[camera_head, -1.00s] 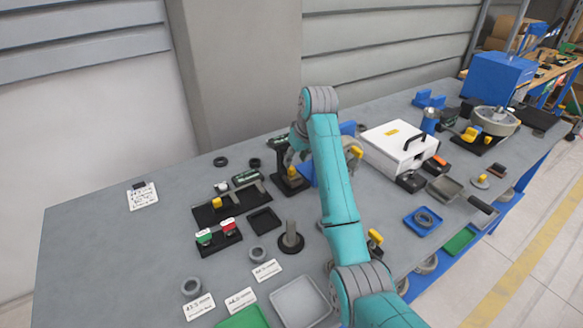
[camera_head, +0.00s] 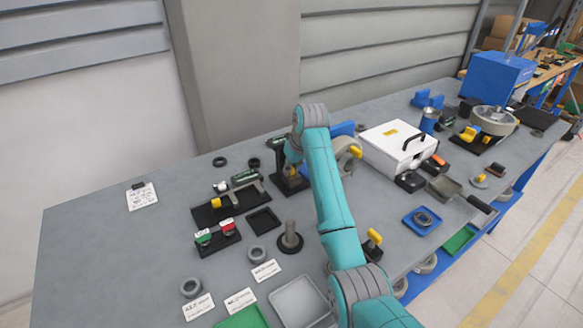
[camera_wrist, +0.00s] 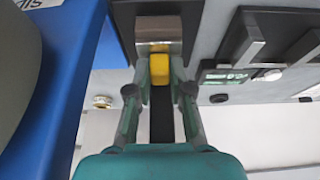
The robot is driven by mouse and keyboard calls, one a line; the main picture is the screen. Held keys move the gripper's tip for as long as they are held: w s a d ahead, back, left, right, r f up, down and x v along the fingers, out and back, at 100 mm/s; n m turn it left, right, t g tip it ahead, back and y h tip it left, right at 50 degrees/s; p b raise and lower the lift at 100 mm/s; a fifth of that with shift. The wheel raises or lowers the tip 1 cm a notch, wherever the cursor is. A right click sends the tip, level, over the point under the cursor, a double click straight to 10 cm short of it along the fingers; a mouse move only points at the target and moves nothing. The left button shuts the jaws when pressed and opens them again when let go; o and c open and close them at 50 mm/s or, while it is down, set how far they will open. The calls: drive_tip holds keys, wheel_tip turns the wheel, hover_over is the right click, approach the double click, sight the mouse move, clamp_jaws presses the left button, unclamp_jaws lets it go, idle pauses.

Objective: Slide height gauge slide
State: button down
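The height gauge (camera_head: 277,147) stands upright behind my arm in the head view, on a dark base with a small tan block. A yellow block (camera_wrist: 160,75), apparently the slide's grip, sits below that plate. My gripper (camera_wrist: 160,70) has one finger on each side of the yellow block. I see no clear gap, but cannot tell whether the fingers press on it.
A black fixture (camera_head: 215,210) with a caliper-like tool stands left of the gauge, close to my gripper's side. A blue stand with a grey ring (camera_head: 350,157) is close on the right. The white case (camera_head: 390,152) is further right. The left part of the table is mostly clear.

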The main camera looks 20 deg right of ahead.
drive_tip(key=shift+w+r, duration=0.1)
drive_tip(key=shift+r, duration=1.9)
drive_tip(key=c, duration=1)
unclamp_jaws()
drive_tip(key=shift+c, duration=0.2)
drive_tip(key=a+v, duration=0.1)
drive_tip(key=v, duration=0.6)
drive_tip(key=shift+d+r, duration=0.2)
drive_tip(key=shift+d, duration=0.35)
